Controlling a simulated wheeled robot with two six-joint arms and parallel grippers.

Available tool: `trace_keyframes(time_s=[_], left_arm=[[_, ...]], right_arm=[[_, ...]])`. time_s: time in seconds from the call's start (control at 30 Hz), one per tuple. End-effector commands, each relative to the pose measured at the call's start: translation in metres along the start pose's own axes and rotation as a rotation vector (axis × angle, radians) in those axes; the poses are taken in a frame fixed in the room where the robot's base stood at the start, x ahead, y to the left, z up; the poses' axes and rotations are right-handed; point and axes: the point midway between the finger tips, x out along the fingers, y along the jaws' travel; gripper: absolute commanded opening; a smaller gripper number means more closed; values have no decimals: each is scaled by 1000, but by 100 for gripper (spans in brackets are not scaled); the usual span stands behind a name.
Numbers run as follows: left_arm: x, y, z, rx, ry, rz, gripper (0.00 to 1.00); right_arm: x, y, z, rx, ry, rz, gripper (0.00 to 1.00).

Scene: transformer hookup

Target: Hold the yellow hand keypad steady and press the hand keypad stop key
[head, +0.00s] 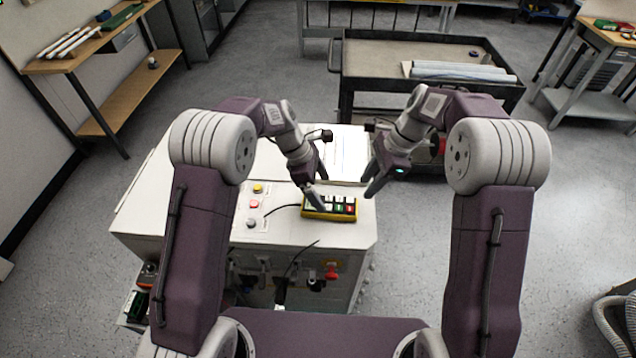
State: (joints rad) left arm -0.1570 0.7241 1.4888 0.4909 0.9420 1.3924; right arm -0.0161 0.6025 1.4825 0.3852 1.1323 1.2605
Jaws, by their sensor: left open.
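The yellow hand keypad (318,215) lies on the white cabinet top near its right front edge. It has a yellow body and a dark face with pale, green and red keys. Key labels are too small to read. My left gripper (320,190) is open, its fingers pointing down at the left part of the keypad and covering some keys. Whether it touches the keypad I cannot tell. My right gripper (370,176) looks open and empty, to the right of the keypad and apart from it, fingers pointing down and left.
A black cart (430,52) with rolled sheets stands behind. Wooden shelves (130,95) stand at left.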

Motion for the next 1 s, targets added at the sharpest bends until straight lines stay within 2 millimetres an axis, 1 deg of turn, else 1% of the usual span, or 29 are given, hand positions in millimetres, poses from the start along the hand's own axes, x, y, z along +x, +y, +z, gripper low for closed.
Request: trace_keyframes(time_s=[0.03,0.1,0.2,0.3,0.43,0.67,0.7,0.77,0.8,0.87,0.9,0.97,1.0], left_arm=[[12,-2,0,0,1,-6,91],[26,-2,-1,1,2,-6,91],[45,-1,0,1,2,-4,91],[58,-1,0,1,2,-2,91],[68,-1,-1,2,2,-1,91],[69,0,-1,2,2,1,91],[69,0,-1,2,2,1,88],[69,0,-1,2,2,1,71],[69,0,-1,2,2,1,60],[69,0,-1,2,2,0,44],[69,0,-1,2,2,0,32],[69,0,-1,2,2,0,16],[69,0,-1,2,2,0,5]], right_arm=[[0,0,0,0,0,0,36],[0,0,0,0,0,0,36],[0,0,0,0,0,0,36],[0,0,0,0,0,0,36],[0,0,0,0,0,0,36],[0,0,0,0,0,0,36],[0,0,0,0,0,0,36],[0,0,0,0,0,0,36],[0,0,0,0,0,0,36],[0,0,0,0,0,0,36],[0,0,0,0,0,0,36],[0,0,0,0,0,0,36],[0,0,0,0,0,0,36]])
